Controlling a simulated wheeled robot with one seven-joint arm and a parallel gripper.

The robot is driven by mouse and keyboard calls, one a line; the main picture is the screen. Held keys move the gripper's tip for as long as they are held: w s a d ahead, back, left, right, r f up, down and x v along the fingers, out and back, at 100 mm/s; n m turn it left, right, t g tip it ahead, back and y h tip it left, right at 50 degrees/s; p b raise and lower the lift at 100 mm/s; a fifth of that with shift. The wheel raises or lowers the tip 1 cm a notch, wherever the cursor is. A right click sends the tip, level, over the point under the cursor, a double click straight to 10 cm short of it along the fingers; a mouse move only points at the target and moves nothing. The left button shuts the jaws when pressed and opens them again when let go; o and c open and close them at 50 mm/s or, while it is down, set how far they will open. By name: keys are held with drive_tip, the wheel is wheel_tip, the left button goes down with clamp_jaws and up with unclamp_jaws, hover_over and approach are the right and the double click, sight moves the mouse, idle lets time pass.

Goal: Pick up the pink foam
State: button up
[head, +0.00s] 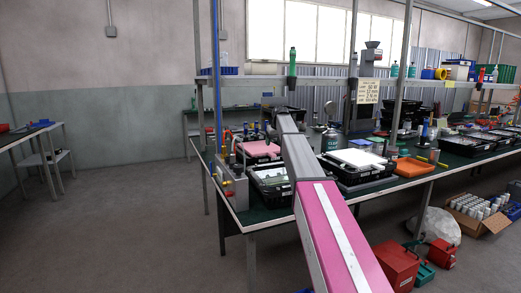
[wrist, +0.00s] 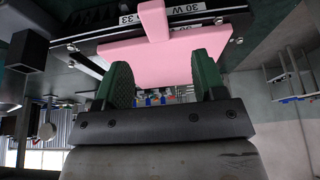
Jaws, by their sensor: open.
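The pink foam (head: 258,149) lies on top of a black floodlight housing (head: 257,160) on the left part of the workbench in the head view. In the wrist view the pink foam (wrist: 165,58) fills the upper middle, with a narrower pink piece rising from it. My gripper (wrist: 165,72) shows two green-padded fingers, spread apart with nothing held between them. The fingertips are close to the foam's near edge; I cannot tell whether they touch it. In the head view my arm stretches toward the bench and the fingers are hard to make out.
A housing with a white panel (head: 358,158) and an orange tray (head: 412,167) stand right of my arm. A grey fixture (head: 232,185) is at the bench's left end. A shelf with posts (head: 405,60) crosses above. Red cases (head: 397,265) stand on the floor.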

sight(272, 153)
drive_tip(key=x, duration=0.8)
drive_tip(key=shift+d, duration=0.25)
drive_tip(key=shift+r, duration=0.1)
drive_tip(key=c, duration=1)
